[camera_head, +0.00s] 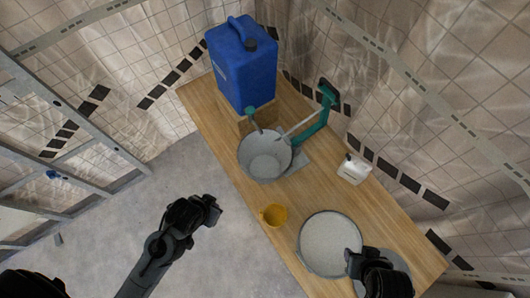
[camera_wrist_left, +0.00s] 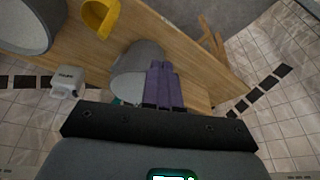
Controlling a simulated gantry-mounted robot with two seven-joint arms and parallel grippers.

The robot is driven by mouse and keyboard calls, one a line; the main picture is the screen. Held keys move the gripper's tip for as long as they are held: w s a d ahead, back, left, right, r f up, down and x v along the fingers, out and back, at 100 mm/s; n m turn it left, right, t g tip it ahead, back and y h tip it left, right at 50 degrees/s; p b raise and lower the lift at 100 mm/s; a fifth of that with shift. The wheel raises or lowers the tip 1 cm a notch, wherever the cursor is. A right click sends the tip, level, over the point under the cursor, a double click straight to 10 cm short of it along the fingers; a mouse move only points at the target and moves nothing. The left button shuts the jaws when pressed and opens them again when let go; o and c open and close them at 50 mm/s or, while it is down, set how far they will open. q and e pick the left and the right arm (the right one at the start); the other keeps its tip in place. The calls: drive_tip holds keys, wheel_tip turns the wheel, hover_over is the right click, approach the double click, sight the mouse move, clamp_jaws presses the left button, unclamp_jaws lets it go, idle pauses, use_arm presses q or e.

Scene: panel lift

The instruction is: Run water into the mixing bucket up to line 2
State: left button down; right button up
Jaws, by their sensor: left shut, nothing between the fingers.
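The grey mixing bucket (camera_head: 265,158) stands upright on the wooden table. The blue water container (camera_head: 243,65) sits on a wooden block behind it, with a teal tap (camera_head: 251,112) near the bucket's back rim. I cannot make out marked lines or water in the bucket. My left gripper (camera_head: 217,204) is shut and empty, over the floor left of the table in the head view. In the left wrist view its fingers (camera_wrist_left: 165,88) overlap the bucket (camera_wrist_left: 135,72). My right gripper (camera_head: 352,258) is at the right rim of a round pale tub; its fingers are unclear.
A teal stirrer stand (camera_head: 318,118) with a rod rises beside the bucket. A yellow cup (camera_head: 274,215), the pale-filled tub (camera_head: 328,240) and a small white box (camera_head: 354,168) stand on the table (camera_head: 215,125). A metal frame (camera_head: 75,110) is at the left.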

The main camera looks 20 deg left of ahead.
use_arm(q)
drive_tip(key=shift+f, duration=0.4)
drive_tip(key=shift+f, duration=0.55)
drive_tip(key=shift+f, duration=0.35)
drive_tip(key=shift+f, duration=0.15)
idle(0.5)
wheel_tip(320, 180, up, 7)
drive_tip(key=p, duration=0.9)
